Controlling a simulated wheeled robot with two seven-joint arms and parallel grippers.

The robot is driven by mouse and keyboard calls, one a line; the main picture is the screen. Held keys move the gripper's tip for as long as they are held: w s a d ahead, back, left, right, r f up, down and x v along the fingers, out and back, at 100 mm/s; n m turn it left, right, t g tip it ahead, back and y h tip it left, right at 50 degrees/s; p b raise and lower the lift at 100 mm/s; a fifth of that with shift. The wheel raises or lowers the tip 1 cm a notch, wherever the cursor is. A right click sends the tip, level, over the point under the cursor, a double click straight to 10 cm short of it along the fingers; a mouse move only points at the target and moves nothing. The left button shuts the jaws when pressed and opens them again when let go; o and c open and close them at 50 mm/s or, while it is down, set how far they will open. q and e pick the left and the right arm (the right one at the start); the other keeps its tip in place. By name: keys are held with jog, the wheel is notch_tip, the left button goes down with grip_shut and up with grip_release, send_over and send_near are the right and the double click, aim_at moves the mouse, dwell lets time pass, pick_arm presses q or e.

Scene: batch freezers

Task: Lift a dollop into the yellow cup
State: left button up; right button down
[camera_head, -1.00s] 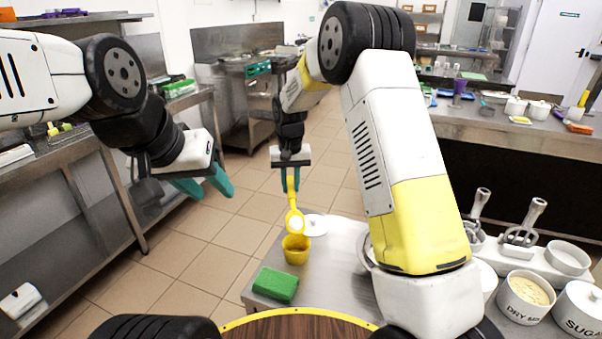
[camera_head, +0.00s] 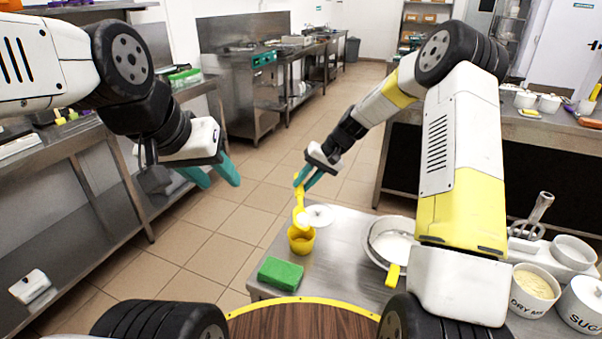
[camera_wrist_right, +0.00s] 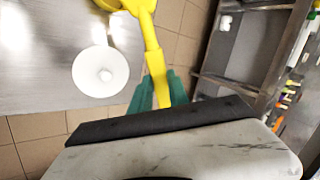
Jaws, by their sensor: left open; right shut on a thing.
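The yellow cup (camera_head: 301,241) stands upright on the metal counter. My right gripper (camera_head: 304,183) is shut on the handle of a yellow spoon (camera_head: 302,205), which hangs steeply down with its bowl at or just above the cup's rim. Something white shows at the spoon's bowl, but I cannot tell it clearly from the white lid (camera_head: 320,217) behind it. In the right wrist view the yellow spoon handle (camera_wrist_right: 150,45) runs up from the green fingertips; its bowl end is cut off by the top edge. My left gripper (camera_head: 212,178) is open and empty, away to the left.
A green sponge (camera_head: 280,273) lies in front of the cup. A round metal pan (camera_head: 372,246) with white contents stands to the right, near my right arm. Pots marked DRY MI and SUG (camera_head: 584,305) stand further right. A long metal bench (camera_head: 110,160) runs along the left.

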jog(key=y, duration=0.1)
jog(key=d+f+y, duration=0.1)
jog(key=y, duration=0.2)
jog(key=shift+w+d+f+y, duration=0.1)
jog(key=shift+d+f+y, duration=0.1)
jog(key=shift+d+y, duration=0.1)
jog(key=y, duration=0.2)
jog(key=f+y, duration=0.1)
jog(key=y, duration=0.1)
jog(key=shift+d+f+m+y, duration=0.15)
jog(key=shift+m+y, duration=0.15)
dwell(0.9)
